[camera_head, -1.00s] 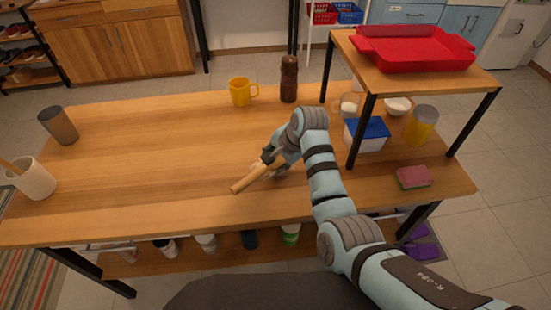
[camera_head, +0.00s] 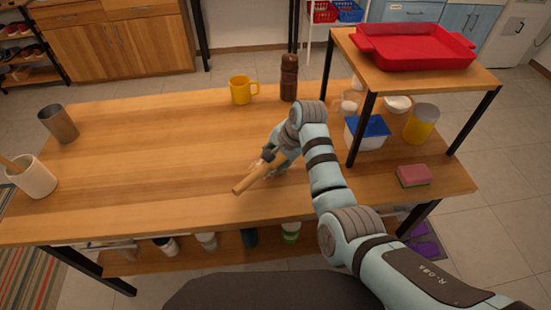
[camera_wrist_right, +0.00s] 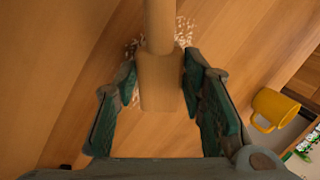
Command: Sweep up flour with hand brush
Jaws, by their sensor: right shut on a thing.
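The hand brush (camera_head: 250,182) shows as a pale wooden handle, slanting to the lower left above the middle of the table. My right gripper (camera_head: 271,157) is shut on it. In the right wrist view the brush's wooden body (camera_wrist_right: 160,80) lies between the two fingers of my right gripper (camera_wrist_right: 160,72); no bristles can be made out. White specks of flour (camera_wrist_right: 185,30) lie on the wood around the brush, partly hidden by it and the fingers. My left gripper is not in view.
A yellow mug (camera_head: 240,91) and a brown pepper mill (camera_head: 289,78) stand behind my gripper. A raised shelf (camera_head: 375,85) with a red tray (camera_head: 415,45) stands at the right, with a blue-lidded box (camera_head: 368,132) below. A sponge (camera_head: 413,175) lies at front right. The table's left middle is clear.

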